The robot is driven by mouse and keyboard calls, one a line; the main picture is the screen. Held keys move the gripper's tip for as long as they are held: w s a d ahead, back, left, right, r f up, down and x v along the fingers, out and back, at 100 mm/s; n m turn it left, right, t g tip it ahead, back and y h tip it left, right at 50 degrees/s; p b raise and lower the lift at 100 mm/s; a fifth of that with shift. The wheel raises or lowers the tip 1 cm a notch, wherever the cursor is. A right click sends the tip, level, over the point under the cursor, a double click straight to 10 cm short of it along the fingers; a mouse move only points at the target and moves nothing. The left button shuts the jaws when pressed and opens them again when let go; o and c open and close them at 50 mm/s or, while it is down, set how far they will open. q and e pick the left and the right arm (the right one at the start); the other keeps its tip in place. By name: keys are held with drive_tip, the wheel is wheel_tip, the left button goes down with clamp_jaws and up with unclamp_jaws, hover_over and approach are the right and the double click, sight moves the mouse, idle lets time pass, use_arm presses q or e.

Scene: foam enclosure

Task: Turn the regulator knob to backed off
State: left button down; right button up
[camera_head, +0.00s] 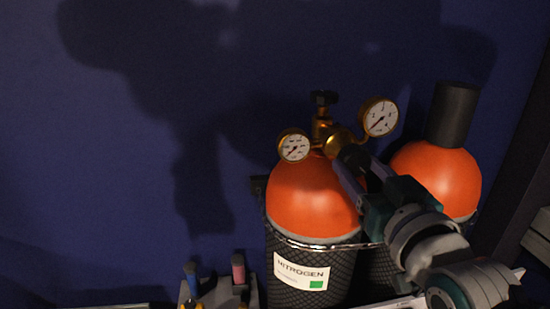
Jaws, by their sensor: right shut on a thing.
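The brass regulator (337,141) sits on top of an orange-shouldered cylinder (310,195) labelled NITROGEN. It carries a small round gauge (294,146) at left and a larger one (379,117) at upper right. The dark regulator knob (353,156) faces toward me at the front of the brass body. My right gripper (351,168) reaches in from the lower right and is shut on the knob, its fingers partly covering it. The knob's turn position cannot be read. My left gripper is not in view.
A second orange cylinder (455,180) with a dark cap (452,113) stands close on the right, behind my arm. A black valve handle (323,97) rises above the regulator. A grey holder (215,294) with blue and pink-topped items is at lower left. The dark blue wall is behind.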

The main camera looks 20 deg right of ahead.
drive_tip(key=shift+n, duration=0.4)
drive_tip(key=n, duration=0.5)
drive_tip(key=shift+d+n, duration=0.1)
drive_tip(key=shift+n, duration=0.2)
drive_tip(key=n+b, duration=0.1)
drive_tip(key=n, duration=0.5)
drive_tip(key=n+b, duration=0.1)
drive_tip(key=n, duration=0.3)
drive_tip(key=n+b, duration=0.1)
drive_tip(key=n, duration=0.2)
drive_tip(key=shift+r+n, duration=0.1)
drive_tip(key=shift+n, duration=0.3)
drive_tip(key=n, duration=0.4)
drive_tip(key=shift+n, duration=0.4)
drive_tip(key=shift+r+n+b, duration=0.1)
drive_tip(key=shift+n+b, duration=0.2)
drive_tip(key=shift+n, duration=0.6)
